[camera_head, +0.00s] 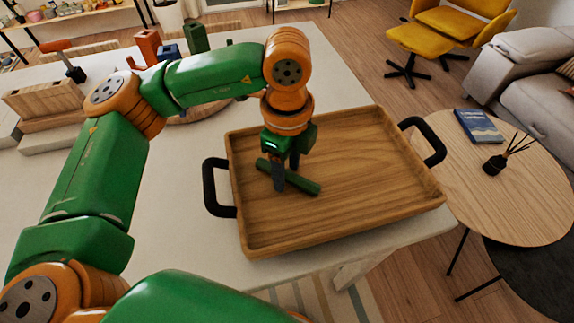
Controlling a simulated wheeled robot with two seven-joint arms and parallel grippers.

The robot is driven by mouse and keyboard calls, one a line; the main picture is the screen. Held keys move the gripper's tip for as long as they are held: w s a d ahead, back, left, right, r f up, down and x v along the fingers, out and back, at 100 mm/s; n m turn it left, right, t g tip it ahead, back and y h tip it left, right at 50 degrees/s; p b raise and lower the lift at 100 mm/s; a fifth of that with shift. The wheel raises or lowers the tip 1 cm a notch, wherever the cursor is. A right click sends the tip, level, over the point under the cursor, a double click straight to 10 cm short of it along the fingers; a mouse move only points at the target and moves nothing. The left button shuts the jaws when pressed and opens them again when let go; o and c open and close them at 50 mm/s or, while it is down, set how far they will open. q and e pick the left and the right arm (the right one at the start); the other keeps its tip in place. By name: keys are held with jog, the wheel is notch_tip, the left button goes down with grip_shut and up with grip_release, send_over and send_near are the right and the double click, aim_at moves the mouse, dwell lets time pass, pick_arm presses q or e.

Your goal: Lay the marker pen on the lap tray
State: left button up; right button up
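The wooden lap tray (375,205) with two black handles lies on the pale table. The marker pen (304,183) is a short dark green bar over the left part of the tray, lying aslant. My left gripper (285,178) points down over the tray, its fingers on either side of the pen and closed on it. The front finger hides part of the pen. I cannot tell whether the pen touches the tray floor. My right gripper is not in view.
A round side table (510,200) holds a blue book (478,126) and a reed diffuser (495,163). Wooden blocks (45,100), a hammer-like tool (66,58) and several coloured holders (148,46) stand on the table's far left. Bare tabletop lies left of the tray.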

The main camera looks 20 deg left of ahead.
aim_at(287, 173)
pick_arm(q)
notch_tip(287, 173, up, 12)
jog(key=shift+r, duration=0.2)
dwell(0.4)
